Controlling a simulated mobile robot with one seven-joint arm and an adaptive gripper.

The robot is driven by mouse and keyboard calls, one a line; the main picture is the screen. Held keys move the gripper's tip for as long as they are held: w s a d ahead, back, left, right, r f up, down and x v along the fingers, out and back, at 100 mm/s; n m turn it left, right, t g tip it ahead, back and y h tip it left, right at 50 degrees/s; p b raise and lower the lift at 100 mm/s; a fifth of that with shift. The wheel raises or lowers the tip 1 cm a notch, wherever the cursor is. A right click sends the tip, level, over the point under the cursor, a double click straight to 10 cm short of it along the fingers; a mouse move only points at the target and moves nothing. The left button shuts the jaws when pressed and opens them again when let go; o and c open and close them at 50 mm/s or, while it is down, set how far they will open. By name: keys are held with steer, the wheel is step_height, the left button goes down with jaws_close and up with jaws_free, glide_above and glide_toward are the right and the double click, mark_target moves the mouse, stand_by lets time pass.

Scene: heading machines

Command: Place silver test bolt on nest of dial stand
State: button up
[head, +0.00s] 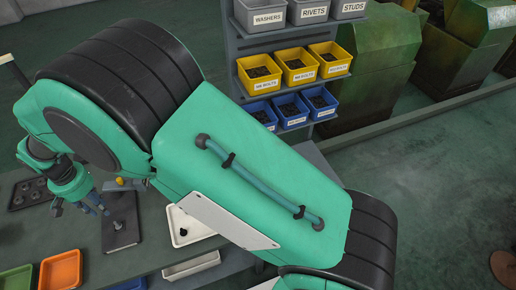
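My gripper (82,206) is small at the left of the head view, below my arm's wrist, over the bench. Its fingers point down, but whether they are apart or closed on something is too small to tell. A dark grey upright plate or base (121,232) stands just right of the fingers, with a small pale round spot low on it; it may be the dial stand, but I cannot make out a dial or nest. I cannot pick out the silver test bolt. My large green arm hides much of the bench.
A dark tray with round pockets (17,204) lies at the left. A white tray (203,231) holds a small dark piece. Green (15,279) and orange (61,271) bins stand in front. Behind, a shelf rack (233,75) holds labelled grey, yellow and blue bins.

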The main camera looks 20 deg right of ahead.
steer(key=d+r+m+t+y, duration=0.1)
steer(key=d+r, duration=1.1)
steer(key=d, duration=0.4)
steer(key=d+r+m+t, duration=0.1)
steer(key=d+r+t, duration=0.1)
steer(key=d+r, duration=1.2)
steer(key=s+d+r+m+t+h, duration=0.1)
steer(key=s+d+r+t, duration=0.1)
steer(key=s+d, duration=1.9)
steer(key=d, duration=0.3)
steer(key=shift+s+r+t, duration=0.15)
steer(key=shift+t, duration=0.15)
step_height(320, 180, down, 4)
steer(key=b, duration=0.3)
steer(key=shift+r+b, duration=0.1)
steer(key=shift+b, duration=0.3)
